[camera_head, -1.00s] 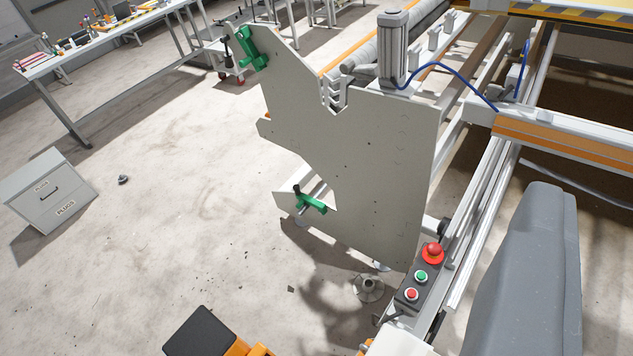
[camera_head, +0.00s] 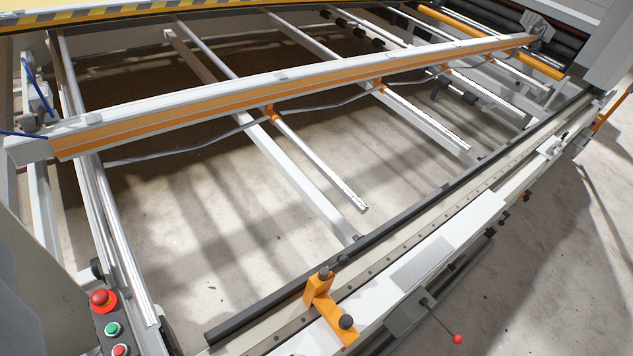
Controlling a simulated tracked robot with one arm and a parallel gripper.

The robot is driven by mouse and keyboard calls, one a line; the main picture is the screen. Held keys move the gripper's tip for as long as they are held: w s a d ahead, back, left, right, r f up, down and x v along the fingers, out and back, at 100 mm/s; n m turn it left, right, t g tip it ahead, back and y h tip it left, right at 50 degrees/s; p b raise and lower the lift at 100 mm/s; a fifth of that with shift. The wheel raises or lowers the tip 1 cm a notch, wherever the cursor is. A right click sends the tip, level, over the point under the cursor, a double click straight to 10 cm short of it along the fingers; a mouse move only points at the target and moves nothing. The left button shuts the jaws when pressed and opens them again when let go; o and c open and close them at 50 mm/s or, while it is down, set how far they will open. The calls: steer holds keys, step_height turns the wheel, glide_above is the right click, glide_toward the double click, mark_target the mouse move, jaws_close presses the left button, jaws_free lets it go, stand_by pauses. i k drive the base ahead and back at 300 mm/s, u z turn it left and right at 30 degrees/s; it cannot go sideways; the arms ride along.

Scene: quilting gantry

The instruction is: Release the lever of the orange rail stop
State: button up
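The orange rail stop (camera_head: 318,290) sits on the front rail, low and right of centre in the view. It is an orange bracket with dark round knobs at its top and a larger dark knob (camera_head: 346,321) at its lower front. A thin dark lever with a red ball end (camera_head: 457,338) sticks out from a dark grey block (camera_head: 405,313) under the rail, right of the stop. I cannot tell whether this lever belongs to the stop. My gripper is not in view, so its distance from the stop does not show.
The long white front rail (camera_head: 470,215) runs diagonally to the upper right. An orange-and-white crossbeam (camera_head: 290,90) spans the gantry behind it. A control box with a red emergency button (camera_head: 103,298) stands at lower left. Open floor (camera_head: 560,230) lies right of the rail.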

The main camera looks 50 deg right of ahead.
mark_target(342, 260)
steer(key=u, duration=0.05)
steer(key=k, duration=1.5)
steer(key=z, duration=0.8)
steer(key=i, duration=1)
steer(key=u, duration=0.05)
